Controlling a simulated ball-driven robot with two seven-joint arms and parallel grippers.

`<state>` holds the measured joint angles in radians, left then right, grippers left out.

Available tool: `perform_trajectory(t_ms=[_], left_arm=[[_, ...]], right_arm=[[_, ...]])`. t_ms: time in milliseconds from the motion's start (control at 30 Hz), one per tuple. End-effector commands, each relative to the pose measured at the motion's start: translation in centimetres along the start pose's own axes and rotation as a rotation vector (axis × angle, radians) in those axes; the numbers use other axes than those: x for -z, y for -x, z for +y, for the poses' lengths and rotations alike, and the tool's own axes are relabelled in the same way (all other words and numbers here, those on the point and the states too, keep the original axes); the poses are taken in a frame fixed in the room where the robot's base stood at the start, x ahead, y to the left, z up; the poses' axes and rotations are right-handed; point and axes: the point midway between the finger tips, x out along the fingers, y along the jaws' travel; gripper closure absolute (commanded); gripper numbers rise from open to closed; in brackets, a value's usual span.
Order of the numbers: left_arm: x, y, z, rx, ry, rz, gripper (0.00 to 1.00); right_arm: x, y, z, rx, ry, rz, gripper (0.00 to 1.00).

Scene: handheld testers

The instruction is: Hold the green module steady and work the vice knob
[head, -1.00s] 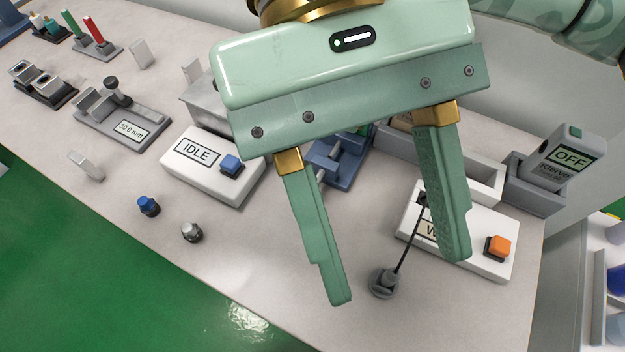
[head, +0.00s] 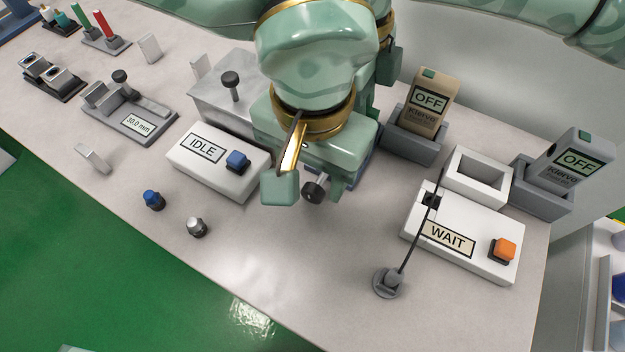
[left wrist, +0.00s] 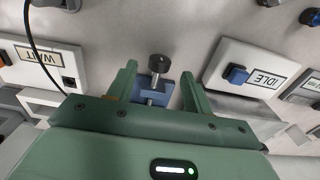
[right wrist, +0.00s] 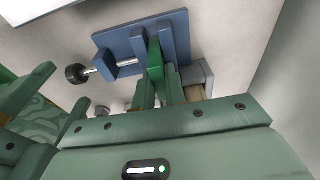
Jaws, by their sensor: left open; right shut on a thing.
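The blue vice (right wrist: 120,45) stands on the bench, its black knob (right wrist: 76,73) on a metal screw at its front. The green module (right wrist: 155,58) sits upright between the vice jaws. The left wrist view shows the knob (left wrist: 158,63) between the open fingertips. In the head view my left arm hides most of the vice.
A white IDLE box (head: 215,165) stands left of the vice, and a WAIT box (head: 465,262) with a cabled probe (head: 389,283) stands right. Two testers reading OFF (head: 422,100) (head: 565,160) sit in grey docks. The front middle of the bench is clear.

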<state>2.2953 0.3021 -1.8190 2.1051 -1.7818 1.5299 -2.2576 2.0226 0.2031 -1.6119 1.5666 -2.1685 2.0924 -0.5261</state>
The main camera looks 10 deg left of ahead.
Motion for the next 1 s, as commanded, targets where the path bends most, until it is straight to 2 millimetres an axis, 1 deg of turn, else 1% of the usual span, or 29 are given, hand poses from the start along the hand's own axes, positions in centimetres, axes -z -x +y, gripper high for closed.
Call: perform_trajectory(t_ms=[33,100,200,333,533,567,600,667,700,733,1000], left_arm=[[-0.1,-0.9,0.0,-0.001,-0.001,-0.004,0.49],[0.0,-2.0,0.0,-0.001,0.000,-0.002,0.49],[0.0,-2.9,0.0,-0.001,0.001,-0.001,0.49],[0.0,-3.5,0.0,-0.001,0.001,0.000,0.49],[0.0,-3.5,0.0,-0.001,0.001,0.000,0.49],[0.0,-3.5,0.0,-0.001,0.001,0.000,0.52],[0.0,-3.5,0.0,-0.001,0.001,0.000,0.63],[0.0,-3.5,0.0,-0.001,0.001,0.000,0.80],[0.0,-3.5,0.0,-0.001,0.001,0.000,0.91],[0.0,-3.5,0.0,-0.001,0.001,0.000,0.94],[0.0,-3.4,0.1,0.018,0.000,0.000,0.95]], right_arm=[[0.0,0.0,0.0,0.000,0.000,0.000,1.00],[0.0,0.0,0.0,0.000,0.000,0.000,1.00],[0.0,0.0,0.0,0.000,0.000,0.000,1.00],[0.0,0.0,0.0,0.000,0.000,0.000,1.00],[0.0,0.0,0.0,0.000,0.000,0.000,1.00],[0.0,0.0,0.0,0.000,0.000,0.000,1.00],[0.0,0.0,0.0,0.000,0.000,0.000,1.00],[0.0,0.0,0.0,0.000,0.000,0.000,1.00],[0.0,0.0,0.0,0.000,0.000,0.000,1.00],[0.0,0.0,0.0,0.000,0.000,0.000,1.00],[0.0,0.0,0.0,0.000,0.000,0.000,1.00]])
